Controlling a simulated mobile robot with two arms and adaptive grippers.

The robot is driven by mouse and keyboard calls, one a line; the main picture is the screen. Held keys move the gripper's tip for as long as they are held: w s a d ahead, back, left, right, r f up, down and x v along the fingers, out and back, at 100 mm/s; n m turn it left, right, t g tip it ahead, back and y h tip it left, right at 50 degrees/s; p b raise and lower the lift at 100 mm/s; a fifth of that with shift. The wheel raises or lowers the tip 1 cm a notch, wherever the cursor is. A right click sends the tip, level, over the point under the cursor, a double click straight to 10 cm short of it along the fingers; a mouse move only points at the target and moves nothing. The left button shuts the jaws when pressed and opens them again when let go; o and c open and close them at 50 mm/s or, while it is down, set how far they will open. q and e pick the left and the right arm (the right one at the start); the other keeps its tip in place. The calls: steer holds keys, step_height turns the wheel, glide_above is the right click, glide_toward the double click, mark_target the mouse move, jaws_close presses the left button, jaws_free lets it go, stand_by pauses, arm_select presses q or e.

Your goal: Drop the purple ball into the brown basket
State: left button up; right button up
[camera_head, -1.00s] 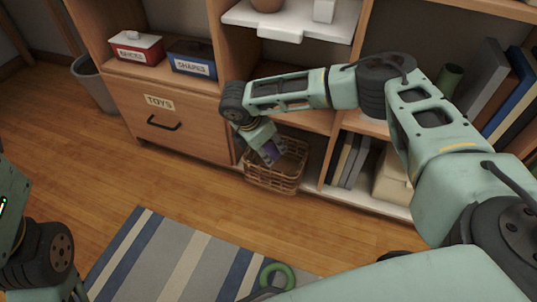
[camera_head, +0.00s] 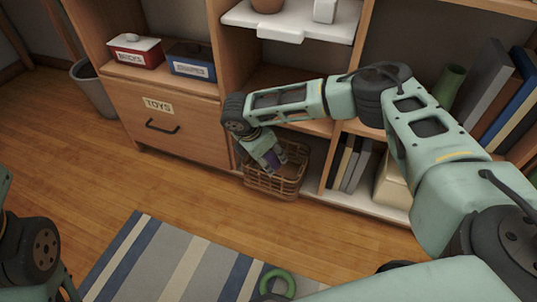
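The brown basket (camera_head: 275,187) is a woven basket standing at the foot of the shelf, in the middle of the head view. My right gripper (camera_head: 274,160) reaches down into the basket's opening from above. The purple ball (camera_head: 271,159) shows as a small purple patch between its fingers, mostly hidden by them. The gripper appears shut on the ball, though the contact is small and partly covered. Only dark and green parts of my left arm show at the lower left; its gripper is out of view.
A drawer marked TOYS (camera_head: 165,120) is left of the basket, below a red box (camera_head: 137,52) and a blue box (camera_head: 191,60). Books (camera_head: 352,163) stand to the right. A striped rug (camera_head: 185,265) and green ring (camera_head: 278,282) lie in front.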

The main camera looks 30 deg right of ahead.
steer(key=shift+o, duration=1.3)
